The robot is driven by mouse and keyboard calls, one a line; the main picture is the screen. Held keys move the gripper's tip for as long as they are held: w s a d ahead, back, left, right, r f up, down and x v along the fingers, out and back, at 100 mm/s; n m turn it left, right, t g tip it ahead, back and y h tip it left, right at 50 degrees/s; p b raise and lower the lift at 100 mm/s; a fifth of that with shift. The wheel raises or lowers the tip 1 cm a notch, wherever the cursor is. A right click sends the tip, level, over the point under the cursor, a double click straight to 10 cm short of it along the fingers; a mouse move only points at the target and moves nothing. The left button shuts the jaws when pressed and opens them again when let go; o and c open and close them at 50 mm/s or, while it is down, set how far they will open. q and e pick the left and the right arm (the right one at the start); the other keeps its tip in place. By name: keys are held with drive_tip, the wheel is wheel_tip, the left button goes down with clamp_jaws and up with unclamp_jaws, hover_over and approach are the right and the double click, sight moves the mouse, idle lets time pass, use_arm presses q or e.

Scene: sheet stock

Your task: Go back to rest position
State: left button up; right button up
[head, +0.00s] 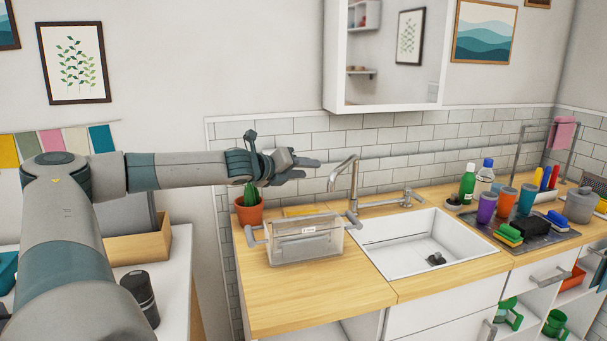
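My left arm comes in from the left and stretches straight across to the right, above the counter. Its gripper (308,168) is in the air in front of the tiled wall, left of the tap and above the clear bin. I see no object between its fingers, but the side-on angle does not show clearly how far apart they are. My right arm and gripper are not in view.
Below the gripper, a clear bin with grey handles (306,242) stands on the wooden counter (330,291). A potted cactus (249,210) is close under the wrist. A tap (345,182) rises behind the sink (399,258). Cups and bottles stand right. The counter front is clear.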

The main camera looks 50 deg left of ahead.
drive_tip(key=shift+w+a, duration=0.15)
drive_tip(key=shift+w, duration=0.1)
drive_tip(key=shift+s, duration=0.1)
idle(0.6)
